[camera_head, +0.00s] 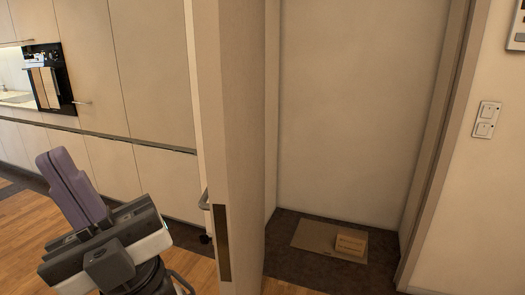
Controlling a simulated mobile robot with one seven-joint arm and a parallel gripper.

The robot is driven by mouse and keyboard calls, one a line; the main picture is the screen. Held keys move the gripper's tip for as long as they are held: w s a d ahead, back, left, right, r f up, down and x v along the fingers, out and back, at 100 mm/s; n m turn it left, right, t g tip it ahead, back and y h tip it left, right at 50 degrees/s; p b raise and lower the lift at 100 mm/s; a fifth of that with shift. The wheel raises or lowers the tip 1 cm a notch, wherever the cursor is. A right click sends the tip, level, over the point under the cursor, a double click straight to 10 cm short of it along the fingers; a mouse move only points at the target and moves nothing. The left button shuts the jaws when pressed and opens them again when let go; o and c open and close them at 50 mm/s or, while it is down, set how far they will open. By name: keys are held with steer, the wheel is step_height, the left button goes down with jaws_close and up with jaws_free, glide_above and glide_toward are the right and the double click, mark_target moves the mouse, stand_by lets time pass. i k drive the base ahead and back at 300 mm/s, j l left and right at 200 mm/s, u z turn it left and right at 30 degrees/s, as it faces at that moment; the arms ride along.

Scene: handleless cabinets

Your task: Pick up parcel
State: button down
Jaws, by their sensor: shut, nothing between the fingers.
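The parcel (350,245) is a small brown box. It sits on the right part of a flat tan mat (316,236) on a dark floor, in the recess behind the door, at the lower right of the head view. My gripper (66,160) is at the lower left, on the near side of the door. Its purple fingers are together and empty. The gripper is well apart from the parcel, with the door edge between them.
An open door (235,150) stands edge-on in the middle, with a handle on its left side. Handleless cabinets (150,75) and a dark oven (49,78) line the left. Light switches (486,120) are on the right wall. Wooden floor (25,225) lies open at the left.

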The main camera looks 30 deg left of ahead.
mark_target(352, 244)
steer(key=j, duration=0.55)
steer(key=i+j+u, duration=0.1)
steer(key=j, duration=0.4)
steer(key=i+j, duration=0.1)
steer(key=j, duration=0.45)
steer(key=j+u, duration=0.1)
steer(key=j, duration=0.4)
steer(key=i+l, duration=0.1)
steer(key=l, duration=0.5)
steer(key=i+l+u, duration=0.15)
steer(key=l, duration=1)
steer(key=i+l+u, duration=0.1)
steer(key=l, duration=0.55)
steer(key=i+l, duration=0.45)
steer(key=l, duration=0.25)
steer(key=i+j+z, duration=0.25)
steer(key=i+j, duration=0.15)
steer(key=j, duration=0.1)
